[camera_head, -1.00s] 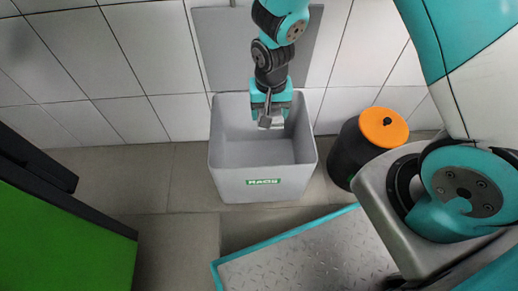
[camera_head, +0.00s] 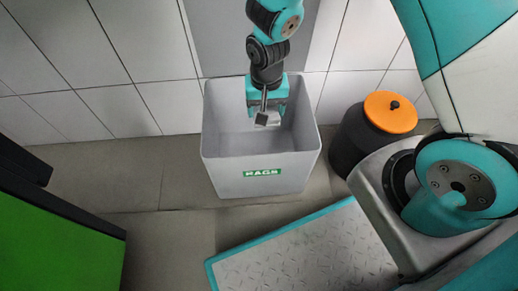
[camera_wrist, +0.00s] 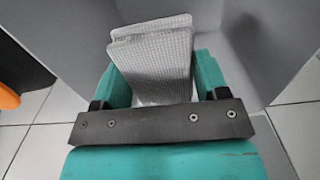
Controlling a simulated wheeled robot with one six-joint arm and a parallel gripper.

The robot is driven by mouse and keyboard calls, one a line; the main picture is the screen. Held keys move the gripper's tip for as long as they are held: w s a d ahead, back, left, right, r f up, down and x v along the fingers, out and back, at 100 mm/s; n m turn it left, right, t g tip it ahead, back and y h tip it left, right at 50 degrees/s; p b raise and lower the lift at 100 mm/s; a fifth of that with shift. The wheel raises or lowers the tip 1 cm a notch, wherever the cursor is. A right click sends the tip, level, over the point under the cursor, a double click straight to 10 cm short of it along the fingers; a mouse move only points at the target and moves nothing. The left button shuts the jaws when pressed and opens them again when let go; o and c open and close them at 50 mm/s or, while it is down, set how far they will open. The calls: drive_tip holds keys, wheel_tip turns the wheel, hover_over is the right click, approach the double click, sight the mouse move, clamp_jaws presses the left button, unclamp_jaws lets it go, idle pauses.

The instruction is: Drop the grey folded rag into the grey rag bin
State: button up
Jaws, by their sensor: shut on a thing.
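The grey rag bin (camera_head: 225,175) stands on the floor against the tiled wall, open at the top, with a green "RAGS" label on its front. My gripper (camera_head: 267,112) points down over the bin's opening, near its back side. It is shut on the grey folded rag (camera_head: 268,119), which hangs at the fingertips. In the wrist view the rag (camera_wrist: 155,55) shows as a waffle-textured folded pad between the teal fingers, with grey bin walls around it. How far the rag is above the bin's floor is hard to tell.
A black can with an orange lid (camera_head: 390,112) stands to the right of the bin. A green cabinet (camera_head: 60,235) is at the left. My base plate and arm fill the lower right. Bare floor tiles lie left of the bin.

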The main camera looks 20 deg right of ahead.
drive_tip(key=o, duration=0.9)
drive_tip(key=shift+r, duration=0.2)
